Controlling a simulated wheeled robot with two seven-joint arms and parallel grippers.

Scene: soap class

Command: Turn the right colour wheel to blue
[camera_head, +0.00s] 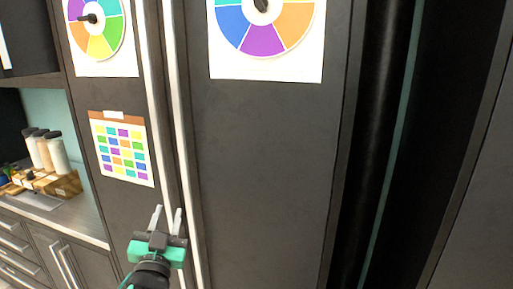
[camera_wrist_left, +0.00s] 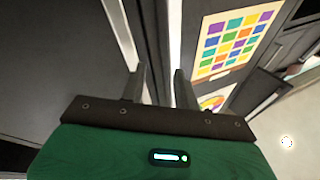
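The right colour wheel (camera_head: 262,40) is on a white sheet on the right dark door, cut off by the top edge of the head view. Teal, blue, purple and orange sectors show. Its black pointer (camera_head: 262,5) is partly cut off, so I cannot tell which colour it marks. My left gripper (camera_head: 168,213) is low in front of the door handles, below and left of this wheel. Its fingers are apart and empty; they also show apart in the left wrist view (camera_wrist_left: 159,85). My right gripper is not in view.
The left colour wheel (camera_head: 98,42) is on the left door, its black pointer (camera_head: 88,18) aimed left. A colour chart (camera_head: 122,150) hangs below it. Long vertical handles (camera_head: 178,110) run between the doors. A counter with jars (camera_head: 50,152) is at the left.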

